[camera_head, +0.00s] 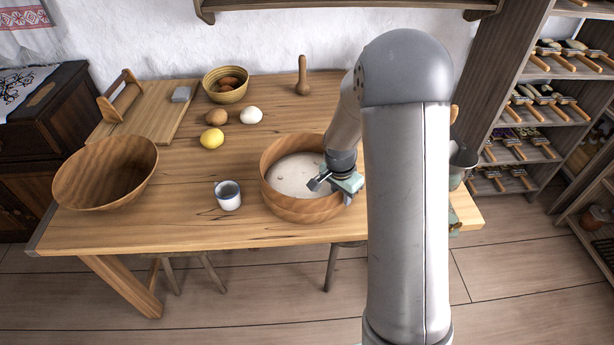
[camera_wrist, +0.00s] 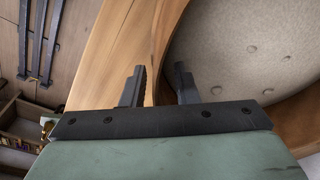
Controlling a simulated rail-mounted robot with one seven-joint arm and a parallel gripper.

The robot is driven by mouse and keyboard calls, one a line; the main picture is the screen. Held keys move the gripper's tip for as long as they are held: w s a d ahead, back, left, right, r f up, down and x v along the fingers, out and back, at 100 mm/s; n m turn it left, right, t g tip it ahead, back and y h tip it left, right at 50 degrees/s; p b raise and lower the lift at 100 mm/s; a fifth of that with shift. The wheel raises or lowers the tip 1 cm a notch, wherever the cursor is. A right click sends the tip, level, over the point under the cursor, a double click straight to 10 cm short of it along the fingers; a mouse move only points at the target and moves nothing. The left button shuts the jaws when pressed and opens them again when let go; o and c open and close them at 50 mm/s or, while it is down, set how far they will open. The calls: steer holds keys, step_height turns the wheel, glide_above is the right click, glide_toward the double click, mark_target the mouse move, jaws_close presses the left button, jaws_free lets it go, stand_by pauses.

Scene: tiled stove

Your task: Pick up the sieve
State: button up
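The sieve, a round wooden hoop (camera_head: 305,208) with a pale bottom inside, stands on the table at right of centre in the head view. In the wrist view its curved wooden wall (camera_wrist: 161,45) and pale, speckled inside (camera_wrist: 255,50) fill the upper right. My gripper (camera_head: 318,183) is at the sieve's right side, low near its rim. In the wrist view my gripper's fingers (camera_wrist: 160,72) are apart, with the wall between their tips, one finger on the inner side. Whether they touch the wall is unclear.
On the wooden table (camera_head: 180,230) are a white mug (camera_head: 228,195), a large wooden bowl (camera_head: 105,172), a lemon (camera_head: 212,138), eggs (camera_head: 251,115), a basket (camera_head: 226,92), a cutting board (camera_head: 150,115) and a wooden pestle (camera_head: 302,78).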

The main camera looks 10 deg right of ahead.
jaws_close()
steer(key=shift+r, duration=0.15)
steer(key=shift+w+r, duration=0.1)
steer(key=shift+r, duration=0.95)
steer(key=s+a+r, duration=0.4)
steer(key=s+r, duration=0.1)
steer(key=r, duration=0.2)
steer(key=s+a+r, duration=0.4)
steer(key=s+r, duration=0.2)
steer(key=r, duration=0.2)
steer(key=shift+a+r+p, duration=0.3)
steer(key=shift+a+p, duration=0.05)
steer(key=shift+p, duration=0.05)
steer(key=shift+a, duration=0.1)
